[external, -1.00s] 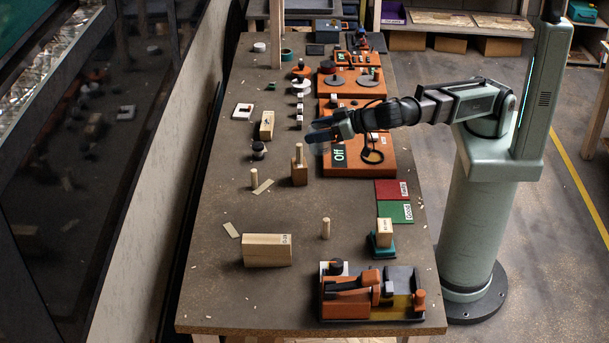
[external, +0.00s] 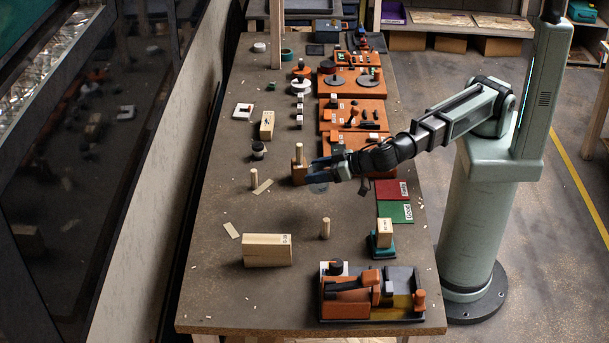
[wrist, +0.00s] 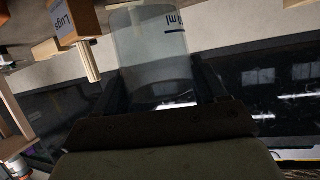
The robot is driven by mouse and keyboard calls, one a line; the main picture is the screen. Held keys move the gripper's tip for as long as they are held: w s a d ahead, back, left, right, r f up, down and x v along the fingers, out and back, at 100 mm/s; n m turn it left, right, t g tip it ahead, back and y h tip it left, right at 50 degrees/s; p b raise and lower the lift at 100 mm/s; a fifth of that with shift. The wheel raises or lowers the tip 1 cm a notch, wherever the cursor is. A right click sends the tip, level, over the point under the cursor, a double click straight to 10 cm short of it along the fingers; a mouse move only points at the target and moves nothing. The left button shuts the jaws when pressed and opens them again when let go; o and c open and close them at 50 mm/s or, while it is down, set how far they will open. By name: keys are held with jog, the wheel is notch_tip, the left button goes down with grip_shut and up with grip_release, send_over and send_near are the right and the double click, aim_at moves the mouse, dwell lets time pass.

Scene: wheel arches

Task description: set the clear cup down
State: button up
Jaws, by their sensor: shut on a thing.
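The clear cup (wrist: 150,45) is a see-through cylinder with dark "ml" lettering and fills the space between my fingers in the wrist view. My gripper (wrist: 160,88) is shut on it, with one dark finger on each side. In the external view my gripper (external: 328,171) is low over the middle of the table, just right of the brown block with a peg (external: 299,172). The cup is only faintly visible there (external: 318,188), under the fingers. I cannot tell whether its base touches the table.
The block marked "Lugs" (wrist: 68,22) is close beside the cup in the wrist view. Red (external: 390,189) and green (external: 395,212) mats lie to the right of my gripper. An upright dowel (external: 326,228) stands nearer the camera. The table (external: 275,210) between is mostly bare.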

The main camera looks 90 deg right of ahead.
jog(key=shift+f, duration=4)
jog(key=shift+f, duration=0.15)
jog(key=o, duration=1)
jog(key=shift+o, duration=0.2)
jog(key=shift+s+r, duration=0.25)
jog(key=v, duration=1.1)
jog(key=shift+s+r, duration=0.2)
jog(key=shift+a, duration=0.2)
